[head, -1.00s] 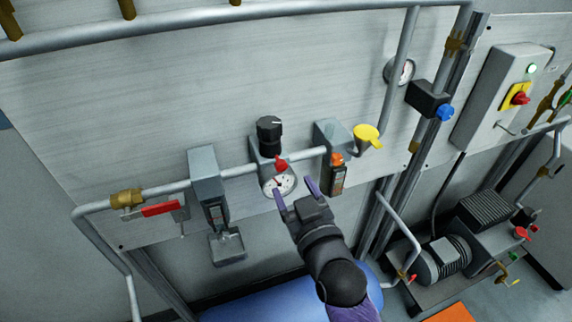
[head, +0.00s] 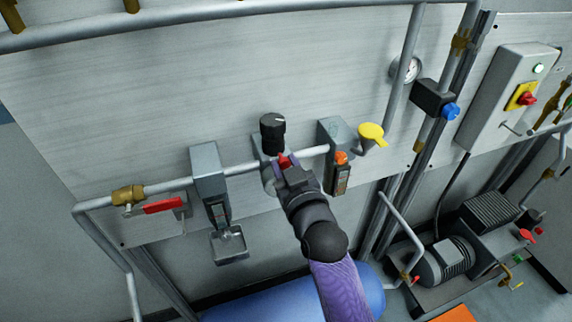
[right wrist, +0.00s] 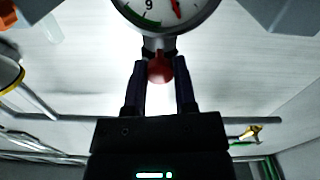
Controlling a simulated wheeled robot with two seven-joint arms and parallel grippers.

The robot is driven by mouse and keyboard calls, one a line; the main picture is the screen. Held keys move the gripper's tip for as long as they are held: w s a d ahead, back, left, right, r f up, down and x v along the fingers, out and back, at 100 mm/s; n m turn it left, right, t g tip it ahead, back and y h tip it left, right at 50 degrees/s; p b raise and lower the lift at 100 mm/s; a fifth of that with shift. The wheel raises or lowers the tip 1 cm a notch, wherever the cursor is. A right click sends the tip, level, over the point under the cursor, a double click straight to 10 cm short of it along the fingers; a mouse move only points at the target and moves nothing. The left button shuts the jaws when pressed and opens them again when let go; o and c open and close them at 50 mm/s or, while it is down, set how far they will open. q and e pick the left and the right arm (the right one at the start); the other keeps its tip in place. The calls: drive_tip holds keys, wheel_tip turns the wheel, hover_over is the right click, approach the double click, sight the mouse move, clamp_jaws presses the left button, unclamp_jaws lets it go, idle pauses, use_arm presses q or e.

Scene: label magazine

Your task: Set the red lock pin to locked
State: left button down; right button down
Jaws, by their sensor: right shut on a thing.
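The red lock pin (head: 284,160) is a small red knob on the grey regulator block below the black knob (head: 272,134). In the right wrist view the pin (right wrist: 160,68) sits between my two dark fingers, just under the round gauge (right wrist: 165,12). My right gripper (head: 286,165) reaches up from the lower right and is shut on the pin. The gripper hides most of the gauge in the head view. I cannot tell from the views whether the pin stands at locked. My left gripper is not in view.
A grey pipe (head: 160,186) runs along the wall panel through the blocks. To the right of my gripper are an orange button (head: 341,157) and a yellow funnel-shaped part (head: 371,132). A red lever (head: 163,205) is at left. A blue tank (head: 270,305) lies below.

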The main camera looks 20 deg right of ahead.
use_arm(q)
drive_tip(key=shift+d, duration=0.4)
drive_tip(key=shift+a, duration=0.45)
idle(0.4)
use_arm(e)
drive_tip(key=shift+w, duration=1)
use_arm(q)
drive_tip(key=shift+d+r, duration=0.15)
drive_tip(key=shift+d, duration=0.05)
use_arm(e)
drive_tip(key=shift+c, duration=2)
unclamp_jaws()
use_arm(q)
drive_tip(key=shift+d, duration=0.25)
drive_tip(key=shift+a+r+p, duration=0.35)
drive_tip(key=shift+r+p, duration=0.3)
drive_tip(key=shift+p, duration=0.1)
use_arm(e)
drive_tip(key=s, duration=1)
